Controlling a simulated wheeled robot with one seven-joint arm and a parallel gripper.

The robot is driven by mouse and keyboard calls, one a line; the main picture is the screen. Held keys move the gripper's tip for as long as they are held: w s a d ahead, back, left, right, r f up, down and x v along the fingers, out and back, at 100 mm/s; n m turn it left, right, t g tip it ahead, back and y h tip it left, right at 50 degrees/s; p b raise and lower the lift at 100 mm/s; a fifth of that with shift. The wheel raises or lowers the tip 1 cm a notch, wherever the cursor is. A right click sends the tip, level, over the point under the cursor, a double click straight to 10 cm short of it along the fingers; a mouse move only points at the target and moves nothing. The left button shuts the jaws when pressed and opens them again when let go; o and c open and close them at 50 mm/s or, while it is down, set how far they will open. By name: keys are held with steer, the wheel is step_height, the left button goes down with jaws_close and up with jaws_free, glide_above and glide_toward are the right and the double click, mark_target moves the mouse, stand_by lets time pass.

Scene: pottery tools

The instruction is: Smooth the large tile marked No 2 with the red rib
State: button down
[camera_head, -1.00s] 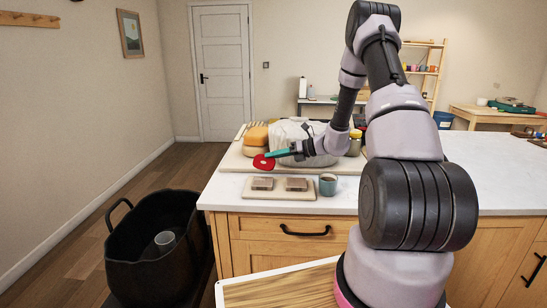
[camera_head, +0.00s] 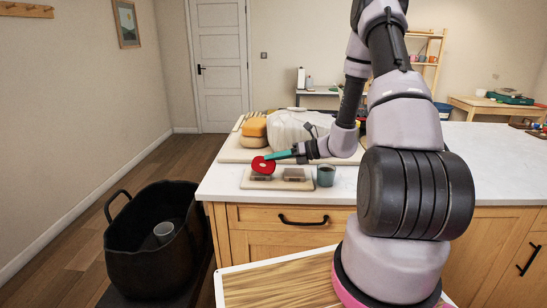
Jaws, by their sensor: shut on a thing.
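My gripper (camera_head: 282,155) is shut on the red rib (camera_head: 263,165), a round red disc with a hole in it. It holds the rib over the left one of two grey-brown tiles. The left tile (camera_head: 261,177) is partly hidden behind the rib, and I cannot tell whether they touch. The right tile (camera_head: 294,175) lies beside it, below my gripper. Both rest on a pale board (camera_head: 278,185) near the counter's front edge. The tile markings are too small to read.
A grey-green cup (camera_head: 326,176) stands right of the board. A black basket (camera_head: 152,250) stands on the left. The counter's right side is clear.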

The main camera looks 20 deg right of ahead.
steer(key=shift+f, duration=0.25)
steer(key=shift+f, duration=0.4)
steer(key=shift+f, duration=0.1)
steer(key=shift+d, duration=0.1)
steer(key=shift+w+d+r, duration=0.2)
steer(key=shift+w+d, duration=0.35)
steer(key=shift+w, duration=0.15)
steer(key=shift+w+d+f, duration=0.2)
steer(key=shift+w+d, duration=0.45)
steer(key=shift+w+d+f, duration=0.15)
steer(key=shift+w+d, duration=0.45)
steer(key=shift+w, duration=0.05)
steer(key=shift+w+d+r, duration=0.15)
steer(key=shift+w+d, duration=0.45)
steer(key=shift+r, duration=0.15)
